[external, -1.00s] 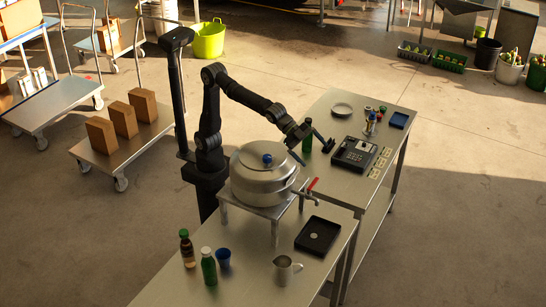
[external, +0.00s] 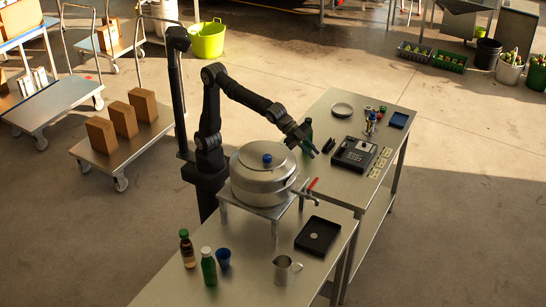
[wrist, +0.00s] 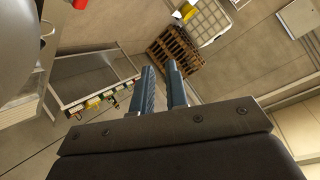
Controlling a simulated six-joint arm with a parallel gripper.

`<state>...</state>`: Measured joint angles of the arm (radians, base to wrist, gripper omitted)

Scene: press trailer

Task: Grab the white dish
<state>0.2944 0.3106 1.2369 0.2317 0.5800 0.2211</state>
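The pale round dish (external: 342,109) lies flat near the far left corner of the back table (external: 370,103). My gripper (external: 314,153) hangs in the air in front of the dish, clearly apart from it, close to a green bottle (external: 307,133). In the wrist view the two grey fingers (wrist: 161,82) stand nearly parallel with a narrow empty gap, so the gripper is partly open and holds nothing. The dish is not recognisable in the wrist view.
A large lidded pot (external: 262,178) on a metal stand is beside my arm. A black device (external: 355,155), black items (external: 329,146) and small bottles (external: 371,122) share the back table. A black tray (external: 318,236) and pitcher (external: 284,270) are on the front table.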

